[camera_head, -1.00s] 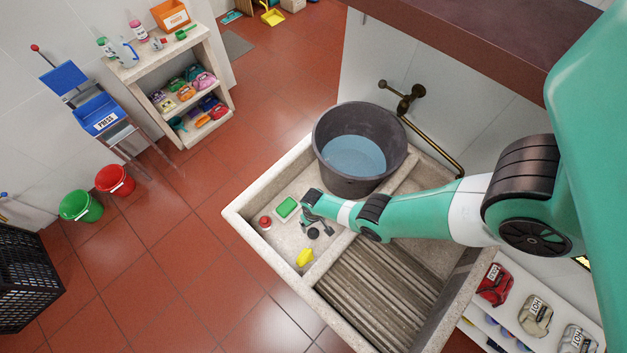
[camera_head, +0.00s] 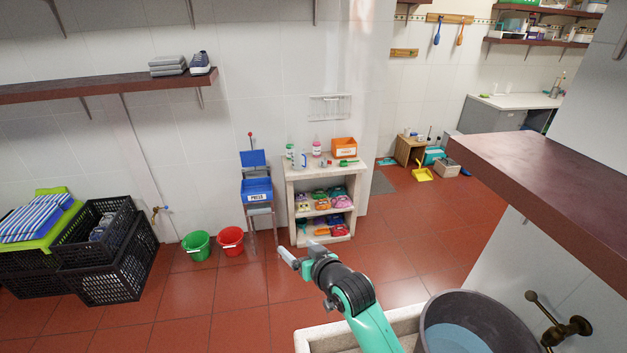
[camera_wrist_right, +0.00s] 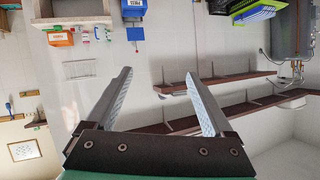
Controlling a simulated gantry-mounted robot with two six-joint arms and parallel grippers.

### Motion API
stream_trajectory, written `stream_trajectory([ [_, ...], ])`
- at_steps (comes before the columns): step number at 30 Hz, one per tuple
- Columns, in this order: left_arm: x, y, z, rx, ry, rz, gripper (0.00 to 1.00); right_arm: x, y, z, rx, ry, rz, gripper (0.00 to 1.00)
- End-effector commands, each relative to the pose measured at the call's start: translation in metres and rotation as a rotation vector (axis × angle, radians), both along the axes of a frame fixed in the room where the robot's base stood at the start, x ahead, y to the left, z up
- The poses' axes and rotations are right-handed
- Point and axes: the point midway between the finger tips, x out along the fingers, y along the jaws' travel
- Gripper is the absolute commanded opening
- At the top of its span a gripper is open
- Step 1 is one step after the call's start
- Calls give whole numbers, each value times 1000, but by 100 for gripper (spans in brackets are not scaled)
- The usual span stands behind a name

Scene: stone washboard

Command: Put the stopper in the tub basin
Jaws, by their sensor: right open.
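The stopper is not in view now. Of the stone tub (camera_head: 335,338), only the back-left rim shows at the bottom of the head view, and the rest is cut off or behind my arm. A dark grey bucket (camera_head: 428,318) with blue water stands in it. My right gripper (camera_head: 288,257) is raised beyond the tub's left corner and points away from it. In the right wrist view the gripper (camera_wrist_right: 158,76) has its fingers spread wide with nothing between them. My left gripper is not in view.
A brass tap (camera_head: 575,328) is on the wall right of the bucket. A dark red ledge (camera_head: 530,180) juts in at the right. A small shelf unit (camera_head: 297,180), green bucket (camera_head: 197,246) and red bucket (camera_head: 231,241) stand beyond open floor.

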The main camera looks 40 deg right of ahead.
Motion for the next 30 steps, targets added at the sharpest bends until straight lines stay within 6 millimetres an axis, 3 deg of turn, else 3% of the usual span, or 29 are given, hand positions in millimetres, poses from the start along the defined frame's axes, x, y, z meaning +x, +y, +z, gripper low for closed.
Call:
stream_trajectory([
  [1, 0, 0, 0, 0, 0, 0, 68, 7, 16, 62, -40, -127, 34, 87],
  [3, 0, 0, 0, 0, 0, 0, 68, 4, 37, 143, -91, -298, 73, 87],
  [5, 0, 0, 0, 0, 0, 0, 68, -9, 57, 211, -134, -448, 102, 87],
  [6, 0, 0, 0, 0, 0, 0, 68, -24, 70, 254, -162, -550, 119, 87],
  [9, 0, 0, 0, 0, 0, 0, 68, -76, 100, 350, -219, -799, 151, 87],
  [12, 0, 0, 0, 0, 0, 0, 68, -135, 120, 417, -259, -1007, 165, 87],
  [15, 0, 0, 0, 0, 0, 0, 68, -181, 131, 452, -282, -1144, 167, 87],
  [18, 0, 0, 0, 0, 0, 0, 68, -203, 135, 466, -290, -1207, 167, 87],
  [26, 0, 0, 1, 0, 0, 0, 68, -206, 135, 468, -292, -1214, 165, 87],
  [30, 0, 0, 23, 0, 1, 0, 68, -205, 135, 491, -292, -1213, 165, 87],
])
